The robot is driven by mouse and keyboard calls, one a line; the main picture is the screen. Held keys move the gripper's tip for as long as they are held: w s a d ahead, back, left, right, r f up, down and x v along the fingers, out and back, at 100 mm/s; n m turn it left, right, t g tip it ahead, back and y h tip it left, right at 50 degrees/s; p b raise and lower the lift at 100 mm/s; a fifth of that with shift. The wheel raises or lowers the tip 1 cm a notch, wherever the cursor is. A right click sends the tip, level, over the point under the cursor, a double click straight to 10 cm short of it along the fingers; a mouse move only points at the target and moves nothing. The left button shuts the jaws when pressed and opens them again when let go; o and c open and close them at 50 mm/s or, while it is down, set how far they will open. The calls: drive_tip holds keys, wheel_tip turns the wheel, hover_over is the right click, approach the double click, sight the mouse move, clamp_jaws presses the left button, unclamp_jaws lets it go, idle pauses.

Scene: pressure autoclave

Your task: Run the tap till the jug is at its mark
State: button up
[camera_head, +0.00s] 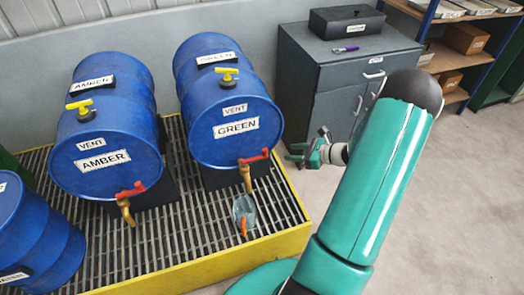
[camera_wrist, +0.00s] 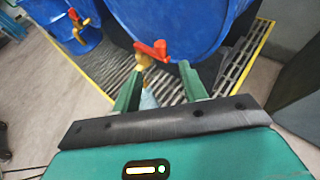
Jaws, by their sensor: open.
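The blue drum labelled GREEN (camera_head: 212,140) lies on its side, with a brass tap (camera_head: 246,178) low on its front. The tap's red lever (camera_head: 256,157) lies crosswise, and it also shows in the wrist view (camera_wrist: 152,48). A small clear grey jug (camera_head: 240,208) with an orange part at its front stands on the grating under this tap. Its level and mark are too small to read, and no stream shows. My gripper (camera_head: 296,153) is open and empty, to the right of the tap. In the wrist view its fingers (camera_wrist: 160,72) point toward the tap and partly hide the jug.
A blue drum labelled AMBER (camera_head: 88,178) with its own red-levered tap (camera_head: 127,200) lies to the left. Another blue drum (camera_head: 40,240) is at the lower left. Yellow vent pieces top the drums. A yellow-edged grating (camera_head: 190,245) lies beneath. A grey cabinet (camera_head: 330,80) stands behind.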

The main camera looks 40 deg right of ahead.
sight(265, 149)
drive_tip(key=x, duration=1.2)
drive_tip(key=shift+w+a+f, duration=0.15)
drive_tip(key=shift+w+f, duration=0.1)
drive_tip(key=shift+w, duration=0.05)
drive_tip(key=shift+c, duration=0.2)
clamp_jaws()
